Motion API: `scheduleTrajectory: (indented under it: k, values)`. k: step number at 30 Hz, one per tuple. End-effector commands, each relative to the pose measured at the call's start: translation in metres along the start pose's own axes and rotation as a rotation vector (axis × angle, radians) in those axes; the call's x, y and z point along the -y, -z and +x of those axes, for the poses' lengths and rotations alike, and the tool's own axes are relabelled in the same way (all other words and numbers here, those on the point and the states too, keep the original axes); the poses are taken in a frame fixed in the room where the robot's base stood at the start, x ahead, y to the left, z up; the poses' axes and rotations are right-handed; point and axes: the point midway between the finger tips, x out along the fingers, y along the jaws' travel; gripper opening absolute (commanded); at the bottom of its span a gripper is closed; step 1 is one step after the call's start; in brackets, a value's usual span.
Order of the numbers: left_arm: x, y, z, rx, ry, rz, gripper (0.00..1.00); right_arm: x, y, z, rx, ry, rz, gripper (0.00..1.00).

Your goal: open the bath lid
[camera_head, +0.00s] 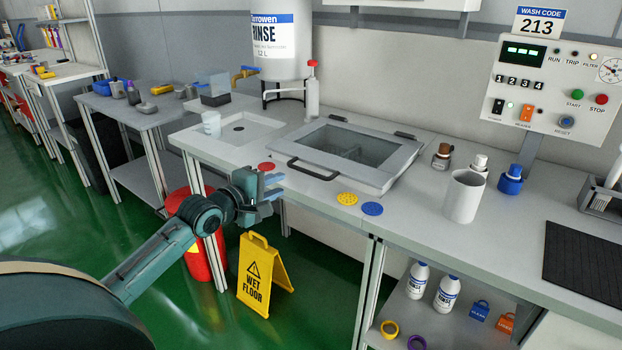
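The bath lid (389,174) is a grey frame around a clear window, set into the worktop in the middle of the view. It lies flat and shut, with two dark hinges along its back edge. A black bar handle (312,172) runs along its front left edge. Through the window I see a dim basin with something inside, not clear. My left gripper (275,187) is in front of the bench, left of and a little below the handle, apart from it. Its fingers are spread and nothing is between them. My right gripper is not in view.
A wet-floor sign (262,277) stands below my gripper.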

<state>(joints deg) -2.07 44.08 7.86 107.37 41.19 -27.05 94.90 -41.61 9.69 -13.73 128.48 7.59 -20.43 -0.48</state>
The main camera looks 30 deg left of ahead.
Motion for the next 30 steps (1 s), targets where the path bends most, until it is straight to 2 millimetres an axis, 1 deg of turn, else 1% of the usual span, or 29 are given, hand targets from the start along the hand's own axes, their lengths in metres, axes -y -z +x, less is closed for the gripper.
scheduleTrajectory:
  k: [5, 15, 18, 24, 30]
  values:
    - [-0.003, 0.0, 0.023, -0.001, -0.004, 0.001, 0.24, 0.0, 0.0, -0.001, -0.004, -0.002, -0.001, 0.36]
    - [-0.002, 0.001, 0.084, -0.001, -0.003, -0.001, 0.24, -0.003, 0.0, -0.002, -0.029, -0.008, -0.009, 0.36]
    - [-0.002, 0.0, 0.099, -0.001, -0.002, 0.0, 0.24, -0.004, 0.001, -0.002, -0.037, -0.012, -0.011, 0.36]
    - [-0.001, 0.001, 0.119, -0.001, -0.001, 0.0, 0.24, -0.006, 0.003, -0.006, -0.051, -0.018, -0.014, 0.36]
    - [-0.001, 0.0, 0.126, -0.001, 0.0, 0.001, 0.24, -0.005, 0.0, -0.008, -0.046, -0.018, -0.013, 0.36]
